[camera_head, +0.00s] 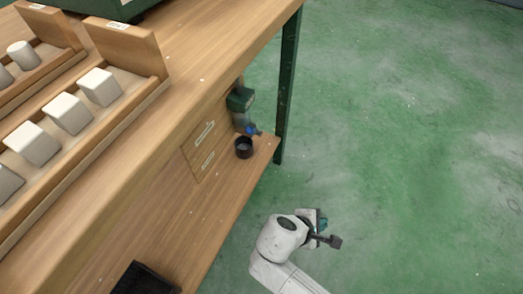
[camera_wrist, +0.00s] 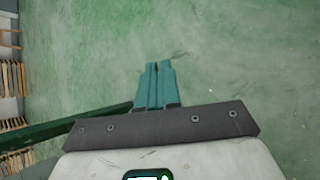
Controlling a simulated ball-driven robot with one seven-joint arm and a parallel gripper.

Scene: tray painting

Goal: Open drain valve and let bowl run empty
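A small blue valve handle (camera_head: 251,130) shows on a fitting under the tabletop near the table's right end. A green box (camera_head: 240,98) is mounted just above it. A small dark cup (camera_head: 244,148) stands on the lower shelf below the valve. I cannot tell whether any liquid is running. I do not make out the bowl that drains. My gripper (camera_head: 322,226) is over the floor, to the lower right of the valve and well apart from it. In the wrist view its teal fingers (camera_wrist: 157,82) lie together, with nothing between them.
The wooden table (camera_head: 215,70) carries racks (camera_head: 125,45) with several pale blocks. A green leg (camera_head: 287,95) stands close right of the valve. The lower shelf (camera_head: 215,200) sticks out below. The green floor (camera_head: 420,130) to the right is clear.

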